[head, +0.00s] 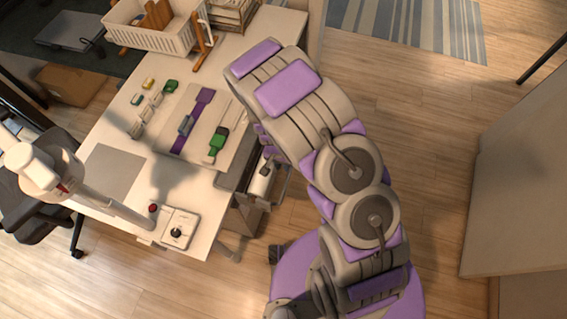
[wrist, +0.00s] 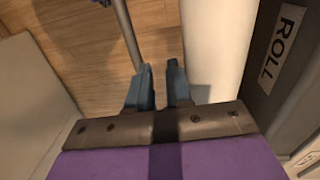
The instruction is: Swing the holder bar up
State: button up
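In the wrist view, my gripper (wrist: 160,84) shows two blue-grey fingers with a narrow gap between them and nothing seen held. A thin grey bar (wrist: 127,32), which looks like the holder bar, runs down from the top and ends behind the left finger; I cannot tell whether they touch. A thick white roll (wrist: 214,45) lies to the right of the fingers, beside a dark panel (wrist: 258,90) labelled "ROLL". In the head view, the roll holder (head: 262,184) is at the table's right side, below my arm's end. My fingertips are mostly hidden there.
The white table (head: 120,118) carries a pale board with purple and green pieces (head: 218,140), a white basket (head: 150,38) and a small control box (head: 178,230). A white lamp-like arm (head: 40,172) reaches over its left side. Wooden floor (head: 440,130) is clear to the right.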

jog(key=shift+a, duration=0.25)
jog(key=c, duration=0.3)
jog(key=shift+d+r, duration=0.1)
jog(key=shift+d, duration=1)
grip_shut()
jog(key=o, duration=0.6)
grip_release()
jog(key=shift+a, duration=0.95)
jog(key=shift+o, duration=0.5)
jog(key=shift+d+r, duration=0.1)
jog(key=shift+d, duration=0.65)
notch_tip(320, 180, up, 17)
jog(key=a+p, duration=0.2)
jog(key=p, duration=0.1)
jog(key=shift+w+a, duration=0.15)
jog(key=shift+w, duration=0.15)
